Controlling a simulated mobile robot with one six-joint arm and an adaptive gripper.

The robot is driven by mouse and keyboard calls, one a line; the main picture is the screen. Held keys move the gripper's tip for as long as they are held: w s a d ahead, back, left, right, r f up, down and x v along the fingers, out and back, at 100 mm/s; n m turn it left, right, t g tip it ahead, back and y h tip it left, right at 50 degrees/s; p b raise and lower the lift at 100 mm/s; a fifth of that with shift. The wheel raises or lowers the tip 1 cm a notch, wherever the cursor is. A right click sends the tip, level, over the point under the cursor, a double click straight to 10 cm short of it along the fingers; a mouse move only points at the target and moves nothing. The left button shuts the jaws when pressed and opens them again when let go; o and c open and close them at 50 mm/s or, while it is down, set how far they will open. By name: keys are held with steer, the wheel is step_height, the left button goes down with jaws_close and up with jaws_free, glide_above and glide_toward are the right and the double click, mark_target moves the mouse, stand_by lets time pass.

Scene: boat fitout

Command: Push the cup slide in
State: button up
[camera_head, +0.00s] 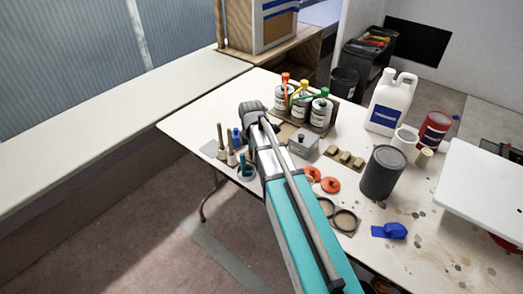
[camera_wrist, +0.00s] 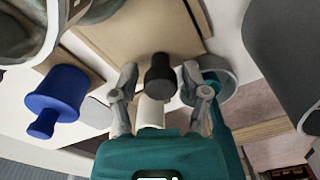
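In the wrist view my gripper (camera_wrist: 160,82) has its two grey fingers apart. A dark round knob (camera_wrist: 160,72) on a pale shaft (camera_wrist: 150,112) shows between them, with a gap on each side. Behind it is a flat tan panel (camera_wrist: 140,28). I cannot tell for certain which part is the cup slide. In the head view my teal arm reaches over the table (camera_head: 195,117), its grey wrist by the small cans. My fingertips cannot be made out there.
A blue knobbed piece (camera_wrist: 57,95) is left of my fingers. Brushes with wooden handles (camera_head: 231,156) stand left of my arm. Several cans (camera_head: 299,103) with coloured tops stand behind it. A dark grey can (camera_head: 381,172) and a white jug (camera_head: 391,103) stand to the right.

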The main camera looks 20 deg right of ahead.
steer(key=c, duration=0.5)
steer(key=shift+o, duration=0.2)
steer(key=shift+w, duration=0.1)
steer(key=shift+w+d, duration=1.25)
steer(key=shift+d, duration=0.45)
steer(key=shift+w+d, duration=1.25)
steer(key=shift+d, duration=0.45)
steer(key=shift+w+d, duration=1.25)
steer(key=shift+d, duration=0.45)
steer(key=o, duration=1.2)
steer(key=shift+s, duration=0.1)
steer(key=shift+o, duration=0.2)
steer(key=shift+r, duration=0.1)
steer(key=shift+r+p, duration=3.45)
steer(key=shift+p, duration=0.05)
